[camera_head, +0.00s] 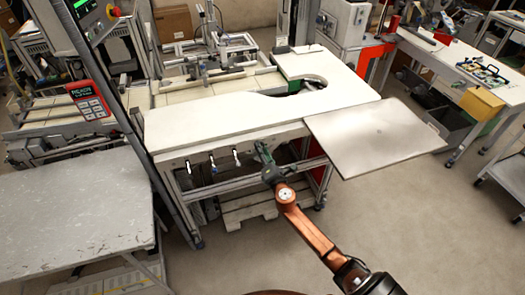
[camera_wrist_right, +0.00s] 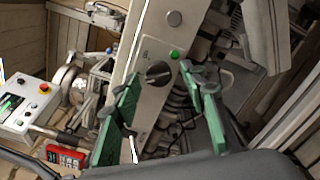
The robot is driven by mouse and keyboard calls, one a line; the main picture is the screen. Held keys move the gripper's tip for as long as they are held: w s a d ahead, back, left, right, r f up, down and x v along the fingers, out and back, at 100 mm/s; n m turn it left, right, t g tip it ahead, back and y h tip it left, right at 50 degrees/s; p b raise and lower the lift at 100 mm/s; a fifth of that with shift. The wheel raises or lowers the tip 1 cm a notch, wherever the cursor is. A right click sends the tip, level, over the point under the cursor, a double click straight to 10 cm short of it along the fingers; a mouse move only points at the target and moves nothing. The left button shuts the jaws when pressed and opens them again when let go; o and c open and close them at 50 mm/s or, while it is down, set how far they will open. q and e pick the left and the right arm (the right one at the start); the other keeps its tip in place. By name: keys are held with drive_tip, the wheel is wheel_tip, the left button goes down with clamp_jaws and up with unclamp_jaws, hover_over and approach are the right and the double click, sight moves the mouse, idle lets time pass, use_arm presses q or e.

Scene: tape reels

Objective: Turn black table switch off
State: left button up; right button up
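The black table switch (camera_wrist_right: 158,73) is a round rotary knob on the pale front panel of the white table. It shows in the right wrist view between and beyond my green fingertips. I cannot tell its on or off position for certain. My right gripper (camera_wrist_right: 160,79) is open and empty, with one finger on each side of the knob in the picture; no contact is visible. In the head view my right gripper (camera_head: 263,151) is at the table's front edge, and the knob cannot be made out there. My left gripper is not in view.
A green button (camera_wrist_right: 175,54) and a grey round part (camera_wrist_right: 174,18) sit on the same panel. Tools hang along the white table's (camera_head: 220,118) front. A flat grey panel (camera_head: 375,135) juts out to the right. A grey table (camera_head: 70,215) stands left.

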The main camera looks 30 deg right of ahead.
drive_tip(key=v, duration=1.2)
drive_tip(key=shift+r, duration=0.1)
